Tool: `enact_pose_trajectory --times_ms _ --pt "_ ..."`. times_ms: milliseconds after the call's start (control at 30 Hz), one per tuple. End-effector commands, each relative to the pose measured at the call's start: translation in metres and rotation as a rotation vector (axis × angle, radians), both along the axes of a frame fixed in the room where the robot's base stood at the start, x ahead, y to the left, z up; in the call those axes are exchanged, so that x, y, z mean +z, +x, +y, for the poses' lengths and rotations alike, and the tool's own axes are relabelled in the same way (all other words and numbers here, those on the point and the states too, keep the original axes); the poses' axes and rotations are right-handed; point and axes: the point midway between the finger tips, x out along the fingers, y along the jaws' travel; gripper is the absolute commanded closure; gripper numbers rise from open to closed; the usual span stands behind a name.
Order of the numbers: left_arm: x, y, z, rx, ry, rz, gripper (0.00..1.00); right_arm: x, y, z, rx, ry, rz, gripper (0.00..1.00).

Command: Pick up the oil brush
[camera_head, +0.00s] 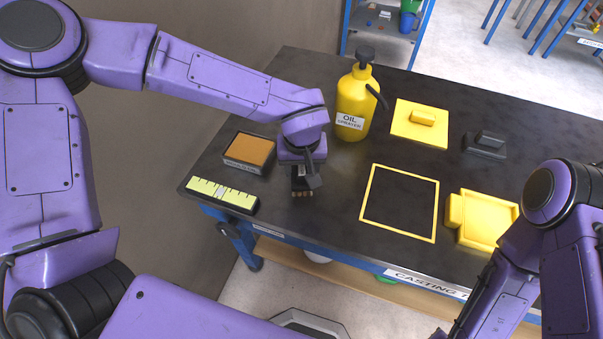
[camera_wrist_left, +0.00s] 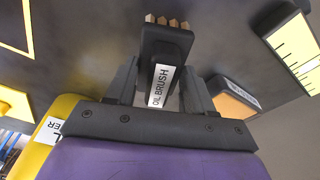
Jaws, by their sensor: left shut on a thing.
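The oil brush (camera_wrist_left: 164,55) is dark with a white "OIL BRUSH" label and tan bristle tufts. In the left wrist view it sits between the two fingers of my left gripper (camera_wrist_left: 160,85), which is shut on it. In the head view my left gripper (camera_head: 303,180) points down near the table's front left edge. The brush's bristle end (camera_head: 302,193) shows just below the fingers there, with the rest hidden by the gripper. I cannot tell whether the brush touches the table. My right arm shows at the lower right, but its fingers are out of view.
A yellow square outline (camera_head: 374,202) surrounds bare tabletop.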

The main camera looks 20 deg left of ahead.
Motion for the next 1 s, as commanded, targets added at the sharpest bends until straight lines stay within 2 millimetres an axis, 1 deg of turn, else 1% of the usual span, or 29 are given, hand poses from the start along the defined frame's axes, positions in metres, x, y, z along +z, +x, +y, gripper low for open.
enact_pose_trajectory --times_ms 167,267,367,467,500,700,767,900,1000 --pt "0.0 0.0 0.0 0.0 0.001 0.001 0.86 0.001 0.0 0.0 0.0 0.0 0.0 1.0" --pt "0.007 0.0 0.0 0.0 0.001 0.001 0.86 0.009 0.0 0.0 0.0 0.0 0.0 1.0" --pt "0.019 0.0 0.0 0.0 0.001 0.001 0.86 0.023 0.0 0.0 0.0 0.0 0.0 1.0" --pt "0.038 0.0 0.0 -0.001 0.001 0.001 0.86 0.046 0.0 0.0 0.0 0.0 0.0 1.0" --pt "0.046 -0.002 0.0 -0.002 0.001 0.002 0.86 0.057 0.0 0.0 0.0 0.0 0.0 1.0" --pt "0.092 -0.038 -0.007 -0.005 0.001 0.002 0.86 0.116 0.0 0.0 0.0 0.0 0.0 1.0" --pt "0.103 -0.048 -0.008 -0.005 0.001 0.002 0.86 0.132 0.0 0.0 0.0 0.0 0.0 1.0" --pt "0.115 -0.086 -0.015 -0.008 0.001 0.004 0.86 0.153 0.0 0.0 0.0 0.0 0.0 1.0" --pt "0.123 -0.108 -0.019 -0.007 0.001 0.003 0.86 0.165 0.0 0.0 0.0 0.0 0.0 1.0"
